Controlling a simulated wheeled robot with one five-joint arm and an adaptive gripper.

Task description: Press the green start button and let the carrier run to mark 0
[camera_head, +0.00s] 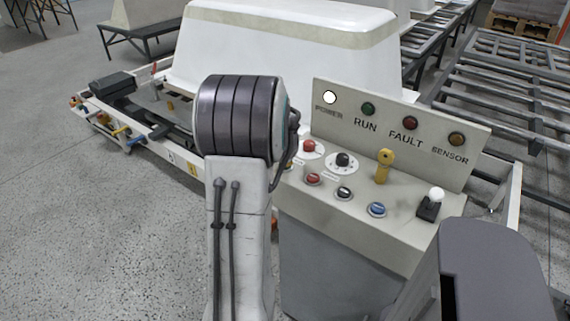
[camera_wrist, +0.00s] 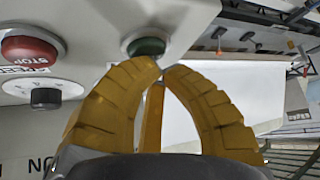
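The green button (camera_wrist: 147,46) is in the wrist view, just beyond my fingertips. My gripper (camera_wrist: 163,66) has yellow ribbed fingers arched together, with the tips nearly meeting and nothing seen held. The left tip is close under the button; I cannot tell whether it touches. The control desk (camera_head: 350,212) has a lit white POWER lamp (camera_head: 330,97). The RUN lamp (camera_head: 368,109) looks unlit. A white tub shell (camera_head: 290,45) stands behind the desk beside a low rail frame (camera_head: 165,148). No mark 0 is readable.
A red stop button (camera_wrist: 32,47) and a black knob (camera_wrist: 46,97) are left of the gripper in the wrist view. A yellow lever (camera_head: 383,165), blue button (camera_head: 376,209) and white-knobbed joystick (camera_head: 433,202) stand on the desk. The floor at left is clear.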

